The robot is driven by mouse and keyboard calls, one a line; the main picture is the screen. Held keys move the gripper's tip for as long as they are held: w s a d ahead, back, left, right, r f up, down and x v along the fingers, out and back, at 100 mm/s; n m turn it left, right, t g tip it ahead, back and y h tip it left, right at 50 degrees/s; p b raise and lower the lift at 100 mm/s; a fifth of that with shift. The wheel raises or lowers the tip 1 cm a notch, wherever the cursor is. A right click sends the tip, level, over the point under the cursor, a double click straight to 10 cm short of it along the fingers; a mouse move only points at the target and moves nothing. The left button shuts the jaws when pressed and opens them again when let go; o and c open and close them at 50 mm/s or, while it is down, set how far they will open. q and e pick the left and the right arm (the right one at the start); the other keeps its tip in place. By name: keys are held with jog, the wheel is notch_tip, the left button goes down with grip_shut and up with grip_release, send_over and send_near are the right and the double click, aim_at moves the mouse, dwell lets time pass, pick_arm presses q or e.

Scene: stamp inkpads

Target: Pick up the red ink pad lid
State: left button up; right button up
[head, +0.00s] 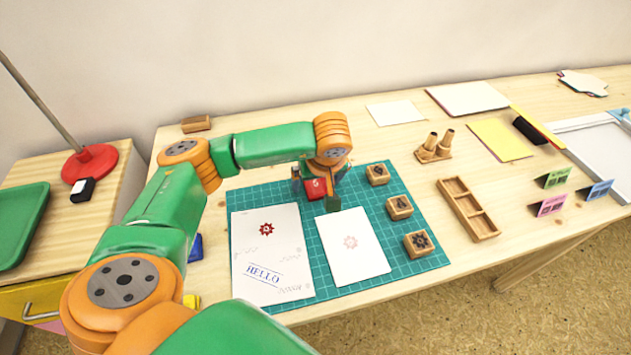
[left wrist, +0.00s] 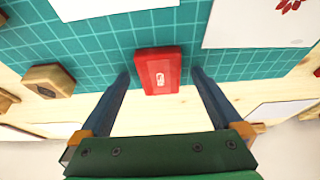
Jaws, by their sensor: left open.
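The red ink pad lid (head: 316,188) is a small red block with a pale mark on top, lying near the back edge of the green cutting mat (head: 375,205). In the left wrist view, the red lid (left wrist: 159,70) sits between and just beyond the two fingers. My left gripper (head: 317,191) is open above it, its fingers apart on either side; the left wrist view shows both fingertips (left wrist: 161,75) with clear gaps to the lid. My orange wrist covers part of the area behind it.
Three wooden stamps (head: 398,206) stand to the right. A wooden tray (head: 467,208) is farther right. A blue object (head: 195,248) is partly hidden by my arm.

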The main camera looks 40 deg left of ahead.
pick_arm(q)
jog(key=shift+r, duration=0.1)
jog(key=c, duration=1.5)
